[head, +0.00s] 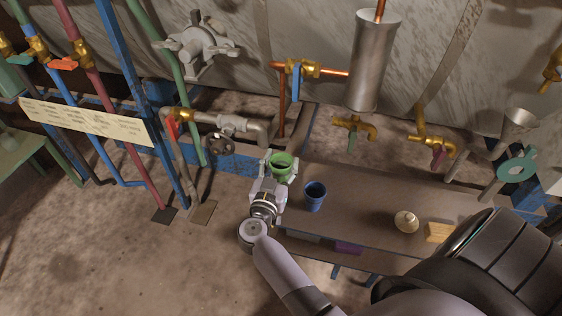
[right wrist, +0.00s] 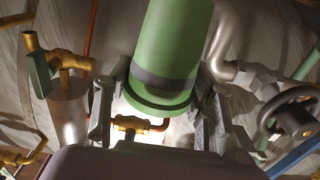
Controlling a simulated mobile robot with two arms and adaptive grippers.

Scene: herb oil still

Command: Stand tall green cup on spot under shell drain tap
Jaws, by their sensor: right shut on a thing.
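The tall green cup (head: 283,162) is held upright by my right gripper (head: 279,178) at the left end of the low bench. In the right wrist view the cup (right wrist: 174,45) is a long green cylinder with a dark band, between both fingers (right wrist: 160,105). A brass tap with a green handle (head: 353,128) hangs below the grey metal cylinder (head: 374,62), to the right of the cup and apart from it. This tap also shows in the right wrist view (right wrist: 62,62). I cannot make out a marked spot under it. My left gripper is not in view.
A blue cup (head: 314,195) stands on the bench (head: 365,205) right of my gripper. A round pale lidded item (head: 405,221) and a yellow block (head: 438,232) lie farther right. A purple-handled tap (head: 434,146) is at right. Pipes and a valve wheel (head: 221,145) are close by left.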

